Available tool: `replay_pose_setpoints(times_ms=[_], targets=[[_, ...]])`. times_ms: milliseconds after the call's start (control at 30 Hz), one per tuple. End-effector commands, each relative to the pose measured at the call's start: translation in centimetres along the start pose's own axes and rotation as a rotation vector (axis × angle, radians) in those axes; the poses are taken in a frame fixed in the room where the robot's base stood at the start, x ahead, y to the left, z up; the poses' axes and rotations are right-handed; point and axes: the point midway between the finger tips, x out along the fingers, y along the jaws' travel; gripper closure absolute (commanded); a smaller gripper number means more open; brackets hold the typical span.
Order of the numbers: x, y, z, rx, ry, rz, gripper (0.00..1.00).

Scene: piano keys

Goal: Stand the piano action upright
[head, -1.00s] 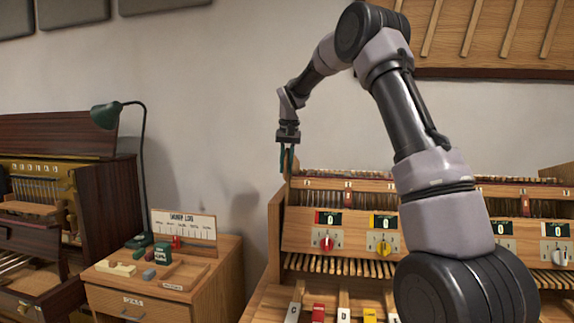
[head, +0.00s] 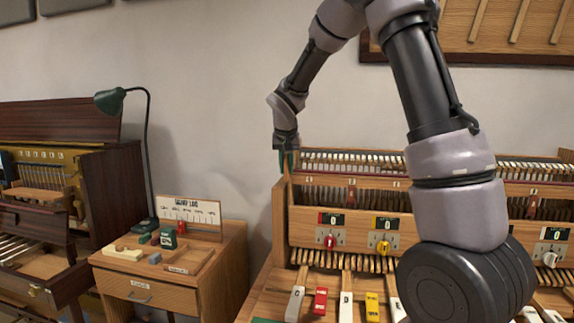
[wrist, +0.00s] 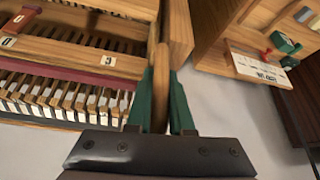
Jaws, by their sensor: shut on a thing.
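The piano action (head: 345,191) is a long wooden frame with rows of pale hammers and dark rods. It sits on top of the wooden piano case, behind the front panel (head: 305,226); I cannot tell exactly how far it leans. My gripper (head: 286,160) is at the action's left end, pointing down. In the wrist view, the green fingers (wrist: 162,78) are shut on the narrow wooden end post (wrist: 160,58), one finger on each side. The action's hammer row (wrist: 65,98) lies to the left of the fingers there. The post's lower part is partly hidden.
Red, yellow and white knobs and digit displays line the front panel. Coloured keys (head: 321,301) lie below. A side cabinet (head: 150,294) with small items and a log board (head: 190,214) stands left, beside a green lamp (head: 110,100). Blank wall is behind my gripper.

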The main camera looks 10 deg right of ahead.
Motion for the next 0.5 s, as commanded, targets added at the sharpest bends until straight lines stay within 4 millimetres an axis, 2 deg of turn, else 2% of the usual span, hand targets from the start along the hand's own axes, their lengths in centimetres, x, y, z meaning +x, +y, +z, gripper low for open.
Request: replay_pose_setpoints(times_ms=[500], targets=[[0.26,-0.04,0.61,-0.002,0.006,0.005,1.00]])
